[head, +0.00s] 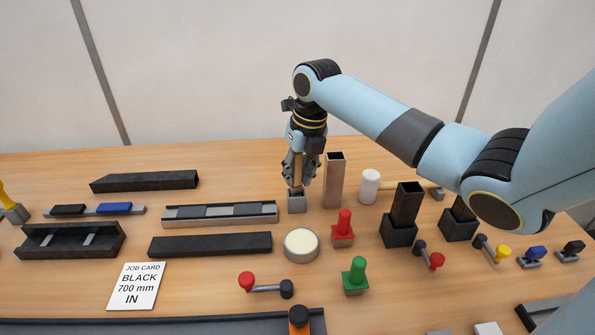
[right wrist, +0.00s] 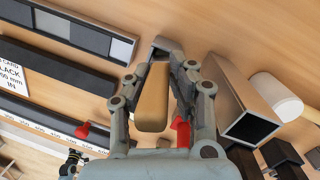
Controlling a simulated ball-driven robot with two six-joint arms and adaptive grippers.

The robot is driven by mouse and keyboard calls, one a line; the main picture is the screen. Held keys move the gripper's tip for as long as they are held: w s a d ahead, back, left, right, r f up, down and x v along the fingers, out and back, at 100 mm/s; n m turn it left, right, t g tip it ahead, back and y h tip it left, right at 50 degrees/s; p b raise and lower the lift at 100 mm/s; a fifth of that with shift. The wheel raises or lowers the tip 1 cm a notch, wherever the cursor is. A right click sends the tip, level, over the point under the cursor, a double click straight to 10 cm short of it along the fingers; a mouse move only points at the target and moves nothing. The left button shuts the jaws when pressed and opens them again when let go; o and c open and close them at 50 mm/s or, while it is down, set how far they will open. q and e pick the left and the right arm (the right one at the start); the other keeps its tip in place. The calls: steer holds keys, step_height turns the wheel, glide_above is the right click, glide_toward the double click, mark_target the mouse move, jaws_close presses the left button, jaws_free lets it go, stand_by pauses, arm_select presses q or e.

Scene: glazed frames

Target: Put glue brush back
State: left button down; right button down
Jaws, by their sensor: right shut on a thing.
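The glue brush shows as a wooden handle (right wrist: 153,98) in the right wrist view. My right gripper (head: 299,172) points down at the back middle of the table and is shut on this handle. Directly below the fingers stands a small grey holder (head: 297,203); its grey rim also shows past the handle in the right wrist view. The brush's lower end is at or in the holder; its bristles are hidden. A round pot with a cream filling (head: 301,244) stands in front of the holder.
A tall brown square tube (head: 334,180) stands close right of the gripper. A tray of grey strips (head: 220,213) lies left. Red (head: 343,228) and green (head: 355,275) handled tools stand in front. A job card (head: 137,286) lies front left.

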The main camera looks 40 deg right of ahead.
steer(key=c, duration=1.2)
jaws_free()
steer(key=shift+o, duration=0.2)
steer(key=shift+r, duration=0.25)
step_height(320, 180, up, 13)
steer(key=s+b, duration=0.1)
steer(key=s, duration=0.1)
steer(key=shift+d+f, duration=0.2)
steer(key=shift+d, duration=0.1)
